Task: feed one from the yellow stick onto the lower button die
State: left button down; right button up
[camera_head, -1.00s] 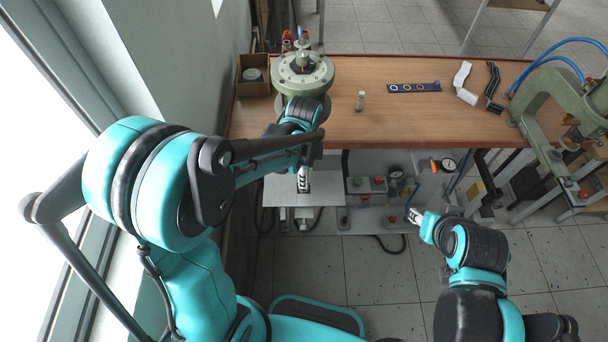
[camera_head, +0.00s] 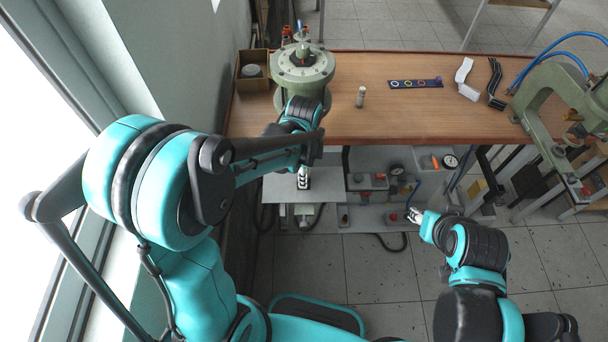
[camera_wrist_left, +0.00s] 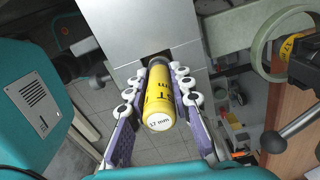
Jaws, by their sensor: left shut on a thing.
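The yellow stick (camera_wrist_left: 159,100) is in my left gripper (camera_wrist_left: 163,105) in the left wrist view, between its two purple-padded fingers. In the head view my left gripper (camera_head: 303,178) hangs in front of the table's front edge, over a light grey plate (camera_head: 280,187). My right gripper (camera_head: 415,215) is low at the right, away from the table; its fingers are too small to judge. I cannot make out the lower button die.
A green round press (camera_head: 303,72) stands at the table's left end, beside a cardboard box (camera_head: 251,75). A small cylinder (camera_head: 360,98) and a dark strip with rings (camera_head: 414,86) are on the wooden table (camera_head: 420,120). A green C-frame press (camera_head: 550,110) stands at right.

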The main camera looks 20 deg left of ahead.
pick_arm(q)
jog(key=shift+f+b, duration=0.45)
dwell(1.4)
jog(key=shift+r+p, duration=2.25)
jog(key=shift+r, duration=0.85)
jog(key=shift+f, duration=0.1)
